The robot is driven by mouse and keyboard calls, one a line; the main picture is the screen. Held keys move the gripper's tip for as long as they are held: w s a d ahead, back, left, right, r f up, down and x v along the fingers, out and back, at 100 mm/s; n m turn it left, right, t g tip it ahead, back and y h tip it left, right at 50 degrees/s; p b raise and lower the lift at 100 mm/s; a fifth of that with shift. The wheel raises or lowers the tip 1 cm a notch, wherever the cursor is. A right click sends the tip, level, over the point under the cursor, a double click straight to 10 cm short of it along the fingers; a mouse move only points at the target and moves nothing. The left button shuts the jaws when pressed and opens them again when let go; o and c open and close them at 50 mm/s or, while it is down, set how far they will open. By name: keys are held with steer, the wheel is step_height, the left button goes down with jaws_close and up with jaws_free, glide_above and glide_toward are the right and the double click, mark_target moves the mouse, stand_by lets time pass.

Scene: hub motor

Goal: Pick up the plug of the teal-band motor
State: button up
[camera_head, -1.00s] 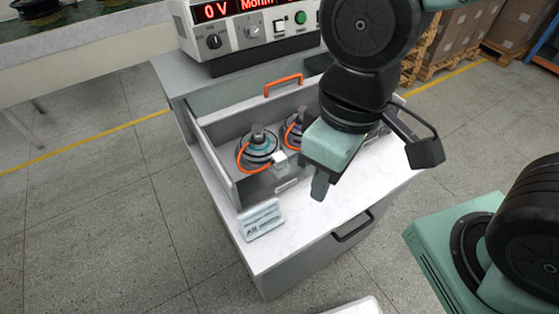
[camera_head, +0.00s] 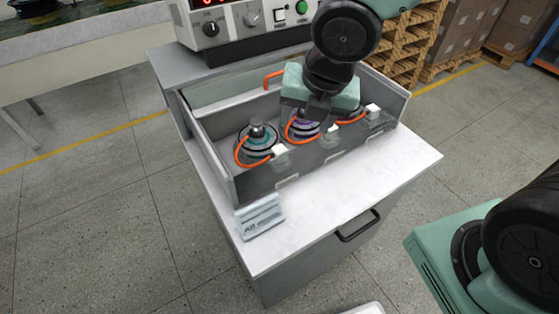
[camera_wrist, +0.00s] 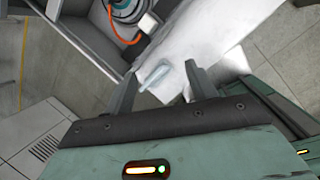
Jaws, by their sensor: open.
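The teal-band motor (camera_head: 258,138) sits at the left in the open grey drawer box. Its orange cable loops to a white plug (camera_head: 279,150) at the box's front wall. In the wrist view the motor (camera_wrist: 124,8) is at the top, with its plug (camera_wrist: 149,22) beyond my fingertips. My gripper (camera_head: 319,98) is above the box, right of the teal-band motor, over the other motors. Its fingers (camera_wrist: 160,78) are apart with nothing held between them. The fingertips are hard to make out in the head view.
The purple-band motor (camera_head: 301,128) stands in the middle with its own white plug (camera_head: 331,130). A third plug (camera_head: 373,110) is at the right; its motor is mostly hidden. A small sign (camera_head: 259,216) stands on the white top. A power supply (camera_head: 245,25) is behind.

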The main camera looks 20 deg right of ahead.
steer(key=w+f+n+b, duration=0.1)
steer(key=w+f+n, duration=0.1)
steer(key=w+n, duration=0.35)
steer(key=n+b, duration=0.2)
steer(key=b, duration=0.6)
glide_toward(280, 150)
steer(key=shift+t+y, duration=0.3)
steer(key=f, duration=0.3)
steer(key=w+d+f, duration=0.1)
steer(key=shift+f, duration=0.35)
steer(key=shift+w+a+f, duration=0.15)
steer(key=shift+w+f, duration=0.2)
steer(key=shift+f, duration=0.25)
steer(key=b+x, duration=0.1)
steer(key=x, duration=0.1)
steer(key=b+x, duration=0.1)
steer(key=shift+a+f, duration=0.3)
steer(key=shift+a, duration=0.15)
steer(key=shift+w+f+b, duration=0.35)
steer(key=shift+f+b, duration=0.05)
steer(key=shift+f, duration=0.1)
steer(key=shift+c, duration=0.3)
steer(key=c, duration=1.1)
